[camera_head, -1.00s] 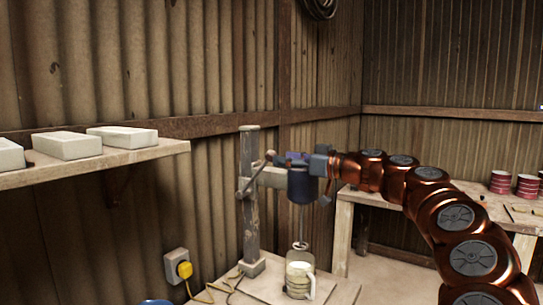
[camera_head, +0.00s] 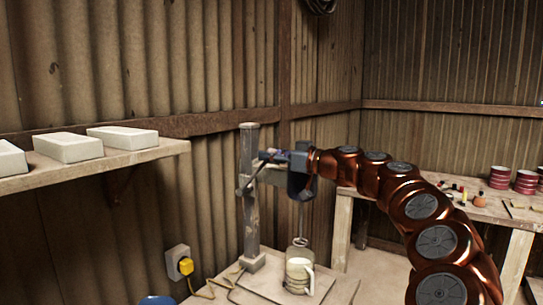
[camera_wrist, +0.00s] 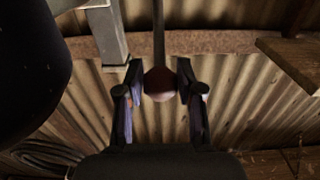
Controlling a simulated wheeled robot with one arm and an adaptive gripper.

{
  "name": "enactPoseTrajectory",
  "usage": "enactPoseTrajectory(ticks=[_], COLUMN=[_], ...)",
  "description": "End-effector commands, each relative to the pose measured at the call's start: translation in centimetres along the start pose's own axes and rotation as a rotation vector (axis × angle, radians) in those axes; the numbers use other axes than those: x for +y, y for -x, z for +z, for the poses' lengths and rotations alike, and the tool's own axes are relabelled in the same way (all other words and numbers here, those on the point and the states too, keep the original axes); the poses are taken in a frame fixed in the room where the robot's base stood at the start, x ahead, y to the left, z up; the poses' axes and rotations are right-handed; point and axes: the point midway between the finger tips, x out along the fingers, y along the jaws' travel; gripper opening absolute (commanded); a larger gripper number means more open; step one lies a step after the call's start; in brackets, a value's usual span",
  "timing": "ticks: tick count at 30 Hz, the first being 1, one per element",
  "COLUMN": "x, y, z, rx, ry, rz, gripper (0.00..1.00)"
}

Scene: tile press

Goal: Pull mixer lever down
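The mixer (camera_head: 250,215) is a grey upright post with a dark motor head, standing on a low bench. Its lever (camera_head: 252,177) slants up to the right from the pivot on the post. The lever's rod and reddish-brown ball knob (camera_wrist: 160,84) show in the wrist view. My gripper (camera_head: 268,155) is at the lever's upper end. In the wrist view its two fingers are open, one on each side of the knob, with a narrow gap on each side. In the head view my gripper hides most of the knob and part of the motor head.
A glass jug (camera_head: 298,268) stands under the mixer's shaft. A shelf (camera_head: 120,160) with white blocks (camera_head: 122,138) is at the left. A yellow plug (camera_head: 186,266) sits in a wall socket. A workbench (camera_head: 480,212) with red tins (camera_head: 500,177) is at the right.

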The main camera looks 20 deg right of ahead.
Motion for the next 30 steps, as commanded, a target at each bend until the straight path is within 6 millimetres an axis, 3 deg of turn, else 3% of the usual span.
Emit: enactPoseTrajectory(ticks=[1,9,30], x=[-0.01,0.01,-0.21], y=[0.0,0.01,0.09], z=[0.0,0.0,0.65], rx=[0.0,0.0,0.025], ry=[0.0,0.0,0.001], rz=[0.0,0.0,-0.003], gripper=[0.28,0.0,0.0])
